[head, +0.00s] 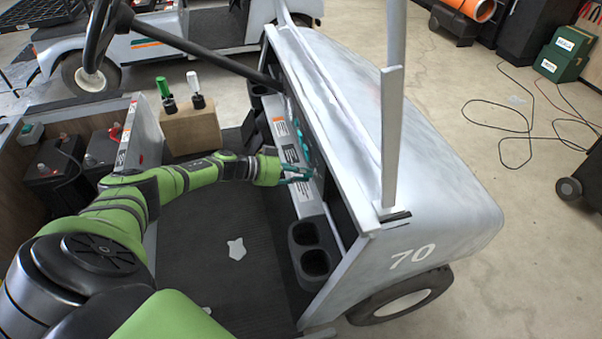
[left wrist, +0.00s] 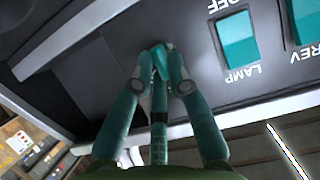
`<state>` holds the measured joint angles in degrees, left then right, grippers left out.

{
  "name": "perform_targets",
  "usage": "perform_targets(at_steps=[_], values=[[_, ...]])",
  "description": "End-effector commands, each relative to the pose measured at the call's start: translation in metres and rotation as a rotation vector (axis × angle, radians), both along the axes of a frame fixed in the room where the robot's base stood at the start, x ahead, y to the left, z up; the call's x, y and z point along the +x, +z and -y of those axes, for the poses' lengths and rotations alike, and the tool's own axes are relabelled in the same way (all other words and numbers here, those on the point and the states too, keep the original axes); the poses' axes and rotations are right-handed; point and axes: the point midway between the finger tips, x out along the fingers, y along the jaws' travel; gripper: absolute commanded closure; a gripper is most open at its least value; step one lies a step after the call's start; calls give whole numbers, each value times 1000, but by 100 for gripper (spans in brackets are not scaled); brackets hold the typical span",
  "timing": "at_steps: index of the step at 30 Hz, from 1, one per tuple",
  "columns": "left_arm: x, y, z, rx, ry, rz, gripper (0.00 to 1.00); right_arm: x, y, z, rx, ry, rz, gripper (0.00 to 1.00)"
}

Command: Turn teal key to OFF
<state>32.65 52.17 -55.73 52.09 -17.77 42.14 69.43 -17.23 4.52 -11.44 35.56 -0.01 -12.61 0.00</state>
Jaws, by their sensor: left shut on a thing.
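My left gripper (head: 303,174) reaches to the grey dash panel of the cart in the head view. In the left wrist view, its two teal fingers (left wrist: 161,82) are shut on the teal key (left wrist: 160,58), which stands out from the dark dash panel (left wrist: 100,55). The fingertips hide much of the key, and I cannot read which mark it points to. The word OFF shows upside down near the top, by a teal rocker switch (left wrist: 238,42) marked LAMP. My right gripper is in neither view.
Another teal switch (left wrist: 304,20) marked REV is at the right. A black cup holder (head: 313,250) is below the dash, near the gripper. A steering wheel (head: 100,35) and its column cross above the arm. The dark cart floor (head: 240,290) is mostly clear.

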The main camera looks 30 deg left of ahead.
Motion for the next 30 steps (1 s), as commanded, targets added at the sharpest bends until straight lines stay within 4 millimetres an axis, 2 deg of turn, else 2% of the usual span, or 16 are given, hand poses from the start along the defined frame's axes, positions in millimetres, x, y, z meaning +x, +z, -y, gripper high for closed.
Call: perform_targets(at_steps=[6,7,9,20,23,30], values=[[0,0,0,-4,2,-1,100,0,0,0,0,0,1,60],[0,0,0,-4,2,-1,79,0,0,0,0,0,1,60],[0,0,0,-3,2,0,59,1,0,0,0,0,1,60],[-2,1,-2,0,1,0,59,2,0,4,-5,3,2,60],[-9,4,-8,0,3,-1,59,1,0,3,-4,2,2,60],[-43,22,-38,3,2,-3,59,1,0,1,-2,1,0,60]])
